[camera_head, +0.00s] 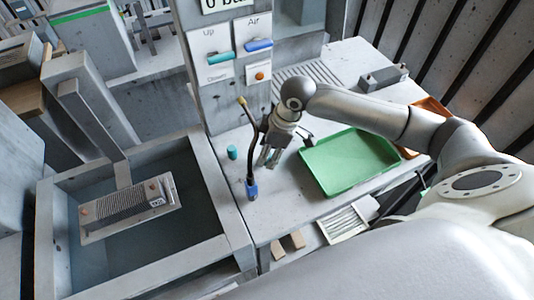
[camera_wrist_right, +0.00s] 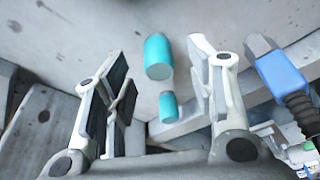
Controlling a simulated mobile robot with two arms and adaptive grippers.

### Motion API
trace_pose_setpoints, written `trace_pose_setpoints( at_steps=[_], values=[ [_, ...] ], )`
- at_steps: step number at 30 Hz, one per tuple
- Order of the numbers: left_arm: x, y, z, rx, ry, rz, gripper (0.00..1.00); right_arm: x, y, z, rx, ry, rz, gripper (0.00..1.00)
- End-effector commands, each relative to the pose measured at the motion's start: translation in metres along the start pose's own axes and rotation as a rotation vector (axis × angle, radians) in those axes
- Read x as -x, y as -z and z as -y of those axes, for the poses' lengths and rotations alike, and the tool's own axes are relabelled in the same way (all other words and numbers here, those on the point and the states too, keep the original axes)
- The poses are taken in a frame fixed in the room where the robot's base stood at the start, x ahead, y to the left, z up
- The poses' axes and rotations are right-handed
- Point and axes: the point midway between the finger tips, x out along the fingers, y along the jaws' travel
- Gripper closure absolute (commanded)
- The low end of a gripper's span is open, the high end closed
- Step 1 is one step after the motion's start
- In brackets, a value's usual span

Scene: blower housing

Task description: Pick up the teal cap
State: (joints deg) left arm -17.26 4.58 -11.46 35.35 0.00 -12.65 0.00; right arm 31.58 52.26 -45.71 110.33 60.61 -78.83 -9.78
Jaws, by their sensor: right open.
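The teal cap (camera_head: 232,152) is a small upright cylinder on the grey table, near its left edge. My right gripper (camera_head: 268,157) is open and empty, pointing down just to the right of the cap and apart from it. In the right wrist view, two teal cylinders show in the gap between the open fingers of the right gripper (camera_wrist_right: 157,68): a larger one (camera_wrist_right: 158,57) and a smaller one (camera_wrist_right: 168,107). I cannot tell for certain which is the cap. My left gripper is not in view.
A blue fitting (camera_head: 252,189) on a dark hose stands close by the gripper; it also shows in the right wrist view (camera_wrist_right: 282,75). A green tray (camera_head: 349,162) lies to the right. A panel with teal and blue levers (camera_head: 259,45) rises behind. A sunken basin is at left.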

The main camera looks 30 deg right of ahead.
Motion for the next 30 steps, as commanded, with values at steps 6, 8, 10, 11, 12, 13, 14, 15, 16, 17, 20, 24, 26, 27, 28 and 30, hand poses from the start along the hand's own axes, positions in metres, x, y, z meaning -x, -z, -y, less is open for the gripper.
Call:
trace_pose_setpoints(
  at_steps=[6,8,10,11,12,13,14,15,16,17,20,24,26,27,28,30],
  values=[
    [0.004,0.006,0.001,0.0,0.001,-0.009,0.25,-0.018,-0.001,-0.001,-0.001,-0.002,0.0,0.49],
    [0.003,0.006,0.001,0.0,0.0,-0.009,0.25,-0.018,-0.001,-0.001,-0.001,-0.002,0.0,0.49],
    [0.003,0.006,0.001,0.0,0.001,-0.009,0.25,-0.018,-0.001,-0.001,-0.001,-0.002,0.0,0.49],
    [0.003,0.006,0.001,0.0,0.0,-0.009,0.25,-0.018,-0.001,-0.001,0.0,-0.002,0.0,0.49],
    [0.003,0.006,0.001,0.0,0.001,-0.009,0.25,-0.018,-0.001,-0.001,0.0,-0.002,0.0,0.51],
    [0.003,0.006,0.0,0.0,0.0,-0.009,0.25,-0.018,-0.001,-0.001,0.0,-0.002,0.0,0.54],
    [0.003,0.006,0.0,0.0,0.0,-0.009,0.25,-0.018,-0.001,-0.001,0.0,-0.002,0.0,0.58],
    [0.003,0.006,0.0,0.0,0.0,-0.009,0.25,-0.018,-0.001,-0.001,0.0,-0.002,0.0,0.64],
    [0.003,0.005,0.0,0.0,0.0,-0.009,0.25,-0.018,-0.001,-0.001,0.0,-0.002,0.0,0.67],
    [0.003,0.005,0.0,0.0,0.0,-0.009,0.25,-0.018,-0.001,-0.001,0.0,-0.002,0.0,0.71],
    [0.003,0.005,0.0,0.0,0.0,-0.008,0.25,-0.018,-0.001,-0.001,0.0,-0.002,0.0,0.84],
    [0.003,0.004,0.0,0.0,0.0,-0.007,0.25,-0.018,-0.001,-0.001,0.0,-0.002,0.0,0.91],
    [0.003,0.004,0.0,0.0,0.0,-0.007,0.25,-0.018,-0.001,-0.001,0.0,-0.002,0.0,0.91],
    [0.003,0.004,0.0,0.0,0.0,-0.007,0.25,-0.018,-0.001,-0.001,0.0,-0.002,0.0,0.91],
    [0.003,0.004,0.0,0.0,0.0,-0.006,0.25,-0.018,-0.001,-0.001,0.0,-0.002,0.0,0.91],
    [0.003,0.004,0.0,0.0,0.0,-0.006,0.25,-0.017,-0.001,-0.001,0.0,-0.002,0.0,0.91]
  ],
)
